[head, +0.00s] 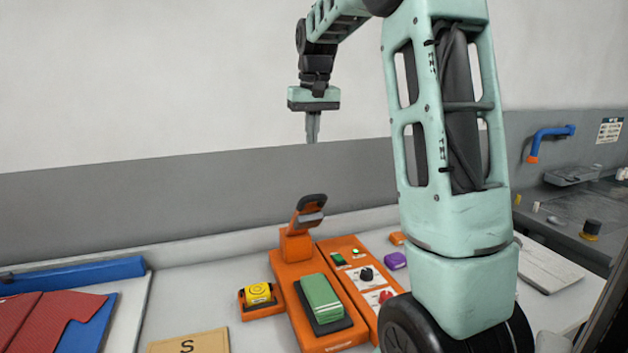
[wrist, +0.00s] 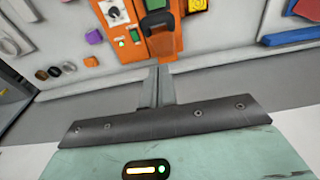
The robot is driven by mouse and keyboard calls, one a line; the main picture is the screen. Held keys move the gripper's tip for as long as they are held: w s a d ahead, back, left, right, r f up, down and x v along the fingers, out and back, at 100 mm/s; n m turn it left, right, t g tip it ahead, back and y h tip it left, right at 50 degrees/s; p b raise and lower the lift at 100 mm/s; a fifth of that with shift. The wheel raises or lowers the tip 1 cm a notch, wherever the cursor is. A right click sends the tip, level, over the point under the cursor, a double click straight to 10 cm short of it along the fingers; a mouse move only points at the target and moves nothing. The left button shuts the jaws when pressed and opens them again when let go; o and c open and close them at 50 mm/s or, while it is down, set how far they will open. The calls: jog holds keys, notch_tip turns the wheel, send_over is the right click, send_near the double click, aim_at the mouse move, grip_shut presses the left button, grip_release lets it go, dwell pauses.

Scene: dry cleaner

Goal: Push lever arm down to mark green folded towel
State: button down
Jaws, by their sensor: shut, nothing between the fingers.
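The green folded towel (head: 321,297) lies on the dark pad of an orange press (head: 290,272) on the table. The press's lever arm (head: 308,215) stands raised at the back of the press, with a dark handle at its top. My gripper (head: 313,140) is shut and empty, pointing down, high above the lever arm and apart from it. In the wrist view the shut fingers (wrist: 157,88) point toward the orange press (wrist: 145,40). The towel is hard to make out in the wrist view.
An orange control panel (head: 357,280) with knobs adjoins the press on the right. A yellow button box (head: 259,294) sits to its left. My arm hides part of the right side.

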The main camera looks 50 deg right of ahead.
jog(key=shift+s+a+f+p, duration=0.2)
jog(key=shift+f+p, duration=0.4)
jog(key=shift+f, duration=1.35)
jog(key=shift+s+a+f+p, duration=0.15)
jog(key=shift+f+p, duration=0.4)
jog(key=shift+f, duration=1.35)
jog(key=shift+s+a+f+p, duration=0.1)
jog(key=shift+s+f+p, duration=0.35)
jog(key=shift+f, duration=1.5)
jog(key=shift+w+f, duration=0.1)
jog(key=shift+w, duration=0.1)
